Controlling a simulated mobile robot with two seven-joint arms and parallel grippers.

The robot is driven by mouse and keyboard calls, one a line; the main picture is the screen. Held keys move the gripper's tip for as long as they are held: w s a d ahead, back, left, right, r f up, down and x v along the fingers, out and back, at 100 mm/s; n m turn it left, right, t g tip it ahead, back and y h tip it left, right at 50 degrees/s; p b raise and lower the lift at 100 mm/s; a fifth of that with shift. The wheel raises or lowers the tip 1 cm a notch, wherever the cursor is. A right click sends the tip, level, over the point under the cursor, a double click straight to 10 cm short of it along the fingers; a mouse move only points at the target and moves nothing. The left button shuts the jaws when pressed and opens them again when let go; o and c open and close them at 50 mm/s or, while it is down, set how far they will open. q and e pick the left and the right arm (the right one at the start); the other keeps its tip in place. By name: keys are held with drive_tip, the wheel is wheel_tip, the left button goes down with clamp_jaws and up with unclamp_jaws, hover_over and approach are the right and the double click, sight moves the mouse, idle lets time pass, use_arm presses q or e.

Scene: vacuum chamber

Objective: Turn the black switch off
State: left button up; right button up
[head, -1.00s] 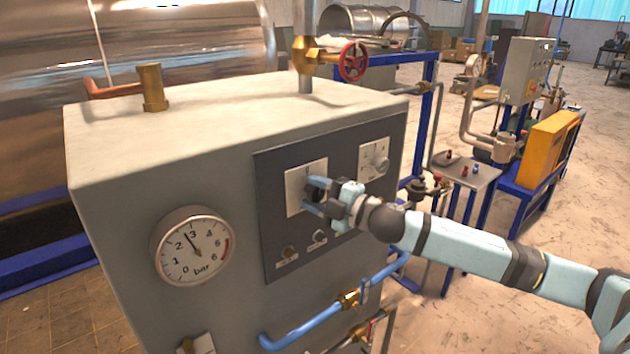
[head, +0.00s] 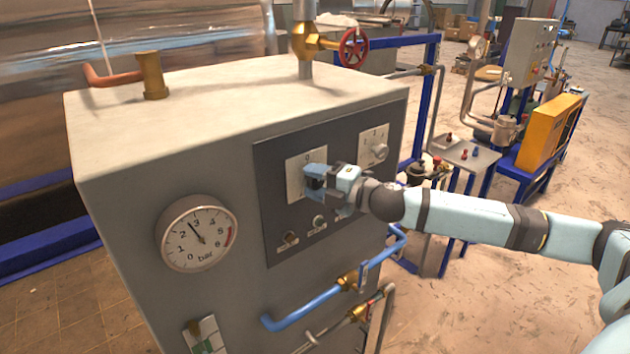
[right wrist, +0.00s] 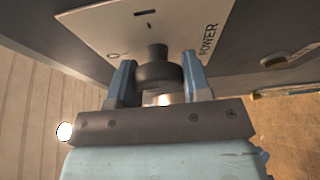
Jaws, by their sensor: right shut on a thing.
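The black switch (right wrist: 157,73) is a round knob on a white plate marked POWER (right wrist: 192,28), with a 0 mark and an I mark. In the right wrist view its narrow grip points toward the plate's marks, nearer the I than the 0. My right gripper (right wrist: 157,66) has one finger on each side of the knob and is shut on it. In the head view the right gripper (head: 318,182) covers most of the switch, and the white plate (head: 294,178) shows around it. My left gripper is not in view.
A second plate with a grey knob (head: 379,152) is to the right on the same dark panel (head: 270,210). Two small buttons sit below. A pressure gauge (head: 198,234) is at left. Blue pipe (head: 300,308) and red valve wheel (head: 353,48) stick out from the cabinet.

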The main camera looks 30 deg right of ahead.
drive_tip(key=o, duration=0.9)
drive_tip(key=shift+s+d+f+b, duration=0.2)
drive_tip(key=shift+s+d+b, duration=0.05)
drive_tip(key=shift+s+b, duration=0.1)
drive_tip(key=b+v, duration=0.2)
drive_tip(key=v, duration=0.2)
drive_tip(key=shift+s+d+b, duration=0.1)
drive_tip(key=shift+s+b, duration=0.2)
drive_tip(key=shift+b, duration=0.1)
approach(318, 185)
drive_tip(key=shift+s, duration=0.8)
drive_tip(key=shift+s+d+r, duration=0.35)
drive_tip(key=shift+s+d, duration=0.2)
drive_tip(key=shift+d, duration=0.1)
